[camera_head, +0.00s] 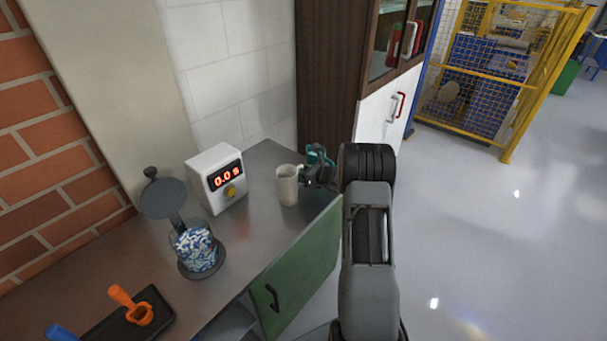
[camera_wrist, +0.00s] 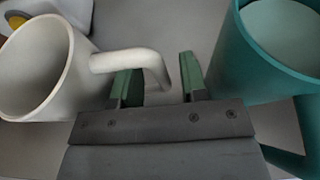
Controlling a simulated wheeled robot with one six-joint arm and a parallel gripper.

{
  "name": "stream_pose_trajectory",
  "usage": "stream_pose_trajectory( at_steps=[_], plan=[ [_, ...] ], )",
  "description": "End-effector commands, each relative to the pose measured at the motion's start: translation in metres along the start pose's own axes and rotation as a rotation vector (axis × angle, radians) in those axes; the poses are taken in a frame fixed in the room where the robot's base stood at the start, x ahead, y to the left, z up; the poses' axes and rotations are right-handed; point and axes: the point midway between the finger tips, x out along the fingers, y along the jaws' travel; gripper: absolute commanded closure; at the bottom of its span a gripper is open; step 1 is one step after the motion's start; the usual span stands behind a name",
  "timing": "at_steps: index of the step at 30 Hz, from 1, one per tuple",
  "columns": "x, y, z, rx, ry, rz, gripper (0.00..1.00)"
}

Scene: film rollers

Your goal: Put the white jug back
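The white jug (camera_head: 287,186) stands upright on the metal counter (camera_head: 240,250), near its right end. In the wrist view the white jug (camera_wrist: 62,70) is at the left, and its handle (camera_wrist: 135,62) reaches across above the left finger. The handle's bent end is in the gap between the two green fingers of my gripper (camera_wrist: 158,88). The fingers are apart, with space between the handle and the right finger. In the head view my gripper (camera_head: 318,176) is just right of the jug, and its fingertips are hard to make out.
A teal jug (camera_wrist: 262,60) stands close to the right finger; it shows partly behind my gripper in the head view (camera_head: 316,153). A white display box (camera_head: 216,178) reading 0.0 and a glass jar of blue-white pieces (camera_head: 198,254) are further left. A dark cabinet stands behind.

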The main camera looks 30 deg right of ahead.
Motion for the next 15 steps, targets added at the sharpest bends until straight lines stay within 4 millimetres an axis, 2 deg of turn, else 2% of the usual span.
stream_pose_trajectory(
  at_steps=[5, 15],
  plan=[
    [-0.006, -0.001, 0.003, 0.0, 0.0, -0.002, 0.6],
    [-0.07, -0.001, 0.002, 0.001, -0.001, -0.004, 0.6]
  ],
)
